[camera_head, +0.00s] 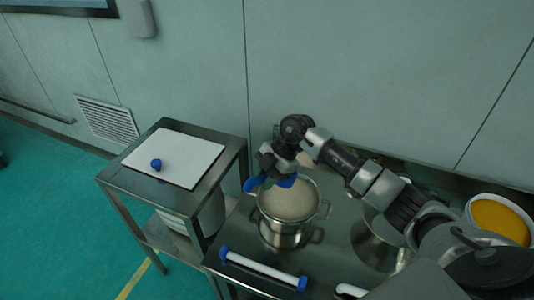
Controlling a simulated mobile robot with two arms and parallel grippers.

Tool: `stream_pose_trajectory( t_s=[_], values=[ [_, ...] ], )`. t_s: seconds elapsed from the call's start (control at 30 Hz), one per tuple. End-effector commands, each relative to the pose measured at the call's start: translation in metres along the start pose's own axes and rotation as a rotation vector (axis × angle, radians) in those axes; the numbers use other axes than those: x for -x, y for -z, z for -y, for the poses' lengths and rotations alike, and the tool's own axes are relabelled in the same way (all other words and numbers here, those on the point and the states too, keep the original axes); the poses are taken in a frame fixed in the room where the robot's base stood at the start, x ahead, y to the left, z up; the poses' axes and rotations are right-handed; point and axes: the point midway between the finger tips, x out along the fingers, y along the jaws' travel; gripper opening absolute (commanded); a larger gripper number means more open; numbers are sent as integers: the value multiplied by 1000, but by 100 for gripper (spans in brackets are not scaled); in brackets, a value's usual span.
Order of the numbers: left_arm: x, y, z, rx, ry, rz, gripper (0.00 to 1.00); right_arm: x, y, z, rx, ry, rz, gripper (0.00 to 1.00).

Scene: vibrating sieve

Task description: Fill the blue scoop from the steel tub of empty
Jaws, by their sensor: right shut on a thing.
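The steel tub (284,232) stands on the steel table, with pale powder (290,200) inside it. My right gripper (273,172) is at the tub's far left rim, shut on the blue scoop. The blue scoop (255,184) shows in two blue parts, one sticking out left of the rim and one over the tub's far left side. The gripper hides its middle, and I cannot tell whether the scoop holds powder. My left gripper is not in view.
A rolling pin-like white bar with blue ends (263,269) lies in front of the tub. A steel bowl (376,243) stands to the right, and a container of yellow contents (500,221) at far right. A side table holds a white board (185,150) and a small blue knob (156,164).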

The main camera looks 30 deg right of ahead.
Motion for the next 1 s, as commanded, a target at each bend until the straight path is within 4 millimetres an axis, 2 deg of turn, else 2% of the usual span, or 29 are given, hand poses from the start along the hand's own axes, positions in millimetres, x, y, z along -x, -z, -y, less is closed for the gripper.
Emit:
stream_pose_trajectory(
  t_s=[0.03, 0.1, 0.33, 0.57, 1.0],
  values=[
    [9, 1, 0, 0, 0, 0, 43, 7, 0, 0, -65, -35, 4, 2],
    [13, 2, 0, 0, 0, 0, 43, 10, -2, -1, -138, -80, 8, 2],
    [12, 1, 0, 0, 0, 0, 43, 9, -6, -2, -221, -130, 13, 2],
    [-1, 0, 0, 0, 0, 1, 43, -1, -13, 0, -219, -128, 14, 2],
    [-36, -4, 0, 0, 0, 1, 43, -28, -32, 7, -217, -127, 14, 2]
  ],
)
